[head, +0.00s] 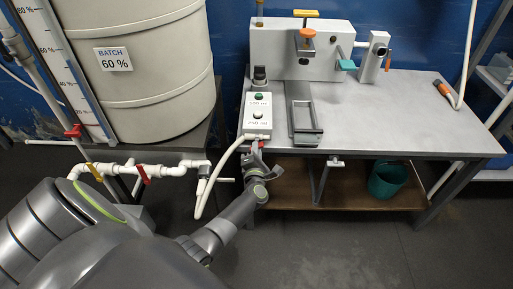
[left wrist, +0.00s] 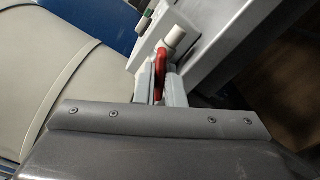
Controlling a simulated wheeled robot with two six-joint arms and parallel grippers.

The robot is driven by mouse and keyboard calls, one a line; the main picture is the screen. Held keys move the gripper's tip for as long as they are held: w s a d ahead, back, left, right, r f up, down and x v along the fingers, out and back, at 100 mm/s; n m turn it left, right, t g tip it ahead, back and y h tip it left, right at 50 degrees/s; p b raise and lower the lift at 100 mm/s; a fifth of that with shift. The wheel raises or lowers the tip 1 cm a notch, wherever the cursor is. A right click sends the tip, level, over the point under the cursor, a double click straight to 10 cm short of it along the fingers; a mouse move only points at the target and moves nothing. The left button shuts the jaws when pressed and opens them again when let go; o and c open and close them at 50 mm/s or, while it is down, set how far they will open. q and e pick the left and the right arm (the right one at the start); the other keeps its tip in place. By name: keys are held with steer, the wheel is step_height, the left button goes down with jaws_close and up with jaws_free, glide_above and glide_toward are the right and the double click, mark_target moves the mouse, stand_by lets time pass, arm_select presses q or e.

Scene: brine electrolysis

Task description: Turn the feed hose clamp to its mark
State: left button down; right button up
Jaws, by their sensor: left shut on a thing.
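My left gripper (head: 257,153) is at the front left edge of the grey bench, just below the white control box. It is shut on a red clamp lever (head: 262,144). In the left wrist view, the red lever (left wrist: 161,62) stands between the two pale fingers of the left gripper (left wrist: 160,84), beside a short white tube end (left wrist: 175,38). A white hose (head: 208,186) loops down to the left of the gripper. No mark for the clamp can be made out. My right gripper is out of view.
The control box (head: 257,111) with green and black buttons is close above the gripper. The grey bench (head: 405,120) carries a white cell unit (head: 275,47). The batch tank (head: 150,85) and white pipes (head: 165,170) stand left. The bench's right half is mostly clear.

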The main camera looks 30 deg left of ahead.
arm_select(q)
steer(key=shift+s+f+m+p, duration=0.1)
steer(key=shift+m+p, duration=2.8)
steer(key=shift+m, duration=6.3)
steer(key=c, duration=1.5)
jaws_free()
steer(key=shift+d, duration=0.1)
